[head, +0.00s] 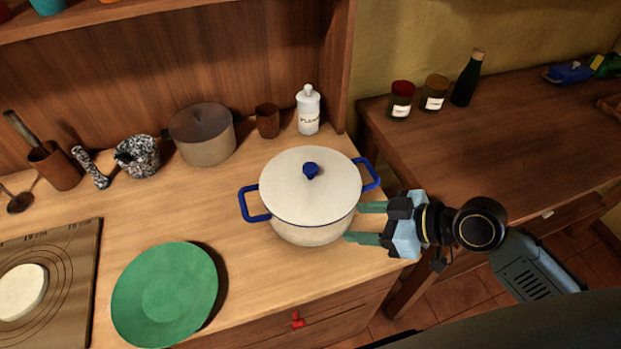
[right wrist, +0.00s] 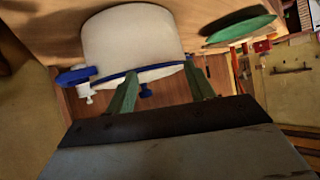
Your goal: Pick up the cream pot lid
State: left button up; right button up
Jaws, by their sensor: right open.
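The cream pot lid (head: 318,199), with a blue knob (head: 310,170) in its middle, sits flat on the cream pot (head: 308,234), which has blue side handles. In the right wrist view the scene looks upside down: the pot body (right wrist: 130,45) is at the top and the lid's knob (right wrist: 147,90) points down. My right gripper (head: 367,222) is open and empty at the right side of the pot, below the right handle. In the right wrist view its green fingers (right wrist: 160,88) spread in front of the pot. My left gripper is not in view.
A green plate (head: 165,294) lies front left on the wooden counter, beside a board with dough (head: 22,290). A grey pot (head: 203,140), a brown cup (head: 267,121) and a white bottle (head: 308,110) stand behind. A darker table (head: 500,150) is at the right.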

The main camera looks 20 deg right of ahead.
jog(key=t+y, duration=0.2)
send_near(313, 167)
jog(key=s+d, duration=0.1)
jog(key=s, duration=0.1)
jog(key=x, duration=0.2)
jog(key=p+x, duration=0.1)
jog(key=x, duration=0.2)
jog(key=p+x, duration=0.1)
jog(key=x, duration=0.1)
jog(key=shift+w+a+r, duration=0.15)
jog(key=shift+w+r, duration=0.1)
jog(key=shift+w, duration=0.2)
jog(key=p+x, duration=0.1)
jog(key=x, duration=0.3)
jog(key=shift+w, duration=0.25)
jog(key=shift+w+a+f, duration=0.2)
jog(key=shift+a, duration=0.05)
grip_shut()
